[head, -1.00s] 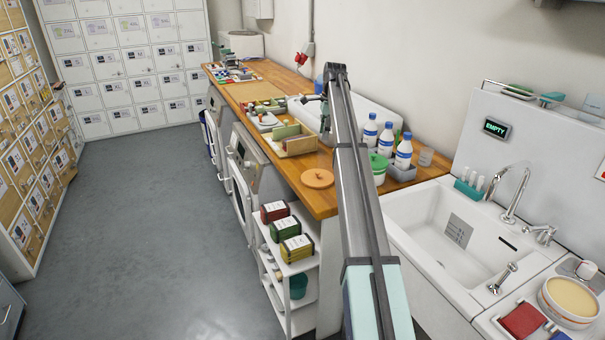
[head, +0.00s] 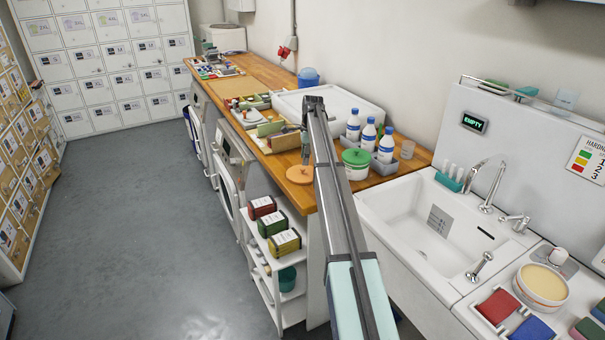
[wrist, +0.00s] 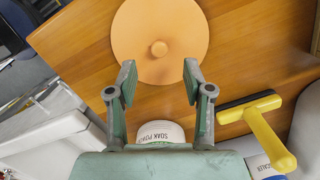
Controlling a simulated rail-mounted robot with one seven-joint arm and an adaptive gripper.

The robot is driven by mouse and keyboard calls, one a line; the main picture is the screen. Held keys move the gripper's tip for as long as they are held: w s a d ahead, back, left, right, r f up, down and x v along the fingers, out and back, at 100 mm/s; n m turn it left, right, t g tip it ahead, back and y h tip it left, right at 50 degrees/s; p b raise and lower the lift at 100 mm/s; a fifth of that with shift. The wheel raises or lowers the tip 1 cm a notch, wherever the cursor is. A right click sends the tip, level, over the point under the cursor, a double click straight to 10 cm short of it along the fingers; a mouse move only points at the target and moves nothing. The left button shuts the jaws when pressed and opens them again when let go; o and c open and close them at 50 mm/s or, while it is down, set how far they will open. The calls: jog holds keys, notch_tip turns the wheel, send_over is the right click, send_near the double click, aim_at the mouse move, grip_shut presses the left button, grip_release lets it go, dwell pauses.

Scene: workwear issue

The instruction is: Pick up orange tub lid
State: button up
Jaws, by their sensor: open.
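The orange tub lid (head: 299,175) lies flat on the wooden counter near its front edge. In the wrist view the lid (wrist: 160,35) is a round orange disc with a small knob at its centre, cut off by the top edge. My gripper (wrist: 156,78) is open and empty, its two green fingers apart, with the knob just ahead between the fingertip lines. In the head view my gripper (head: 305,157) hangs above the lid, partly beside my arm. It appears apart from the lid.
A white tub with a green lid (head: 356,163) and several blue-labelled bottles (head: 368,135) stand right of my arm. A yellow-handled squeegee (wrist: 262,122) lies on the counter. A wooden organiser box (head: 280,139) sits behind the lid. The sink (head: 430,220) is at the right.

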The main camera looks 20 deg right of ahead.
aim_at(303, 172)
jog(key=shift+w+a+f+p, duration=0.1)
jog(key=shift+a+f+p, duration=0.3)
jog(key=shift+f, duration=0.85)
jog(key=shift+a+f+p, duration=0.1)
jog(key=shift+f+p, duration=0.6)
jog(key=shift+f, duration=0.5)
grip_shut()
